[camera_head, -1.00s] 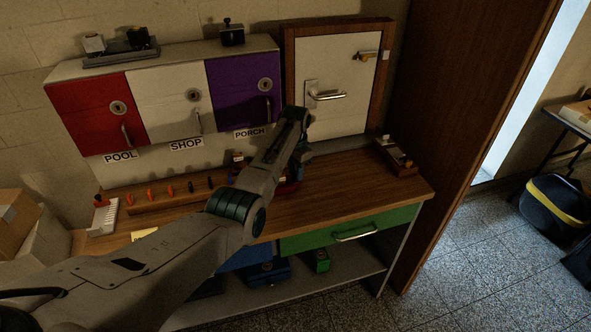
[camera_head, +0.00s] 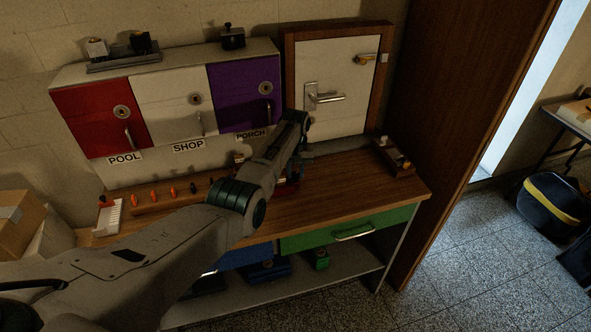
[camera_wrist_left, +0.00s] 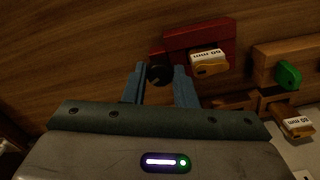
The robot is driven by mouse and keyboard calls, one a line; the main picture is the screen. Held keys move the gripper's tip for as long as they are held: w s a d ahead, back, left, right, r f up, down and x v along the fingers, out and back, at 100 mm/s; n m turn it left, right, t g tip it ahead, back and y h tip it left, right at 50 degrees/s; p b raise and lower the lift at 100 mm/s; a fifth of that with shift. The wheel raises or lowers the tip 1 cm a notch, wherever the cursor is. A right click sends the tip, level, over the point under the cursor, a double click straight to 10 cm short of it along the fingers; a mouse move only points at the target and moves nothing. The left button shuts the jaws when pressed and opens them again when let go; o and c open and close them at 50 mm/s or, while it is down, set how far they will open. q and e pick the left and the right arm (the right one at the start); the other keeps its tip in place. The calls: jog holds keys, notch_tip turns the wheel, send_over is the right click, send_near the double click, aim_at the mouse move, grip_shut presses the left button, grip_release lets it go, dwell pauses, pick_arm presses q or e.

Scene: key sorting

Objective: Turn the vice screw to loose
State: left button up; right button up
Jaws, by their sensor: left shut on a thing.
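The red vice (camera_wrist_left: 215,36) is at the top of the left wrist view. Its black screw knob (camera_wrist_left: 158,75) sits at the vice's left end. My left gripper (camera_wrist_left: 160,69) has its two blue-grey fingers on either side of this knob and is shut on it. A brass padlock (camera_wrist_left: 210,69) with a white "60 mm" label is against the vice, right of the fingers; I cannot tell how tightly it is held. In the head view, my left forearm hides most of the vice and the fingertips over the bench. My right gripper is out of view.
The wooden bench top (camera_head: 345,180) is clear right of my arm. A small wooden tray (camera_head: 393,158) lies near its right end. A wooden rack (camera_head: 150,205) with several orange-handled things is at the left. Cabinets and a panel with a lever handle (camera_head: 325,98) stand behind.

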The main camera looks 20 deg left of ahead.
pick_arm(q)
jog(key=n+p, duration=0.1)
jog(key=n, duration=0.5)
jog(key=shift+w+r, duration=0.1)
jog(key=shift+r, duration=0.05)
jog(key=n, duration=0.5)
jog(key=shift+n, duration=0.8)
jog(key=o, duration=1)
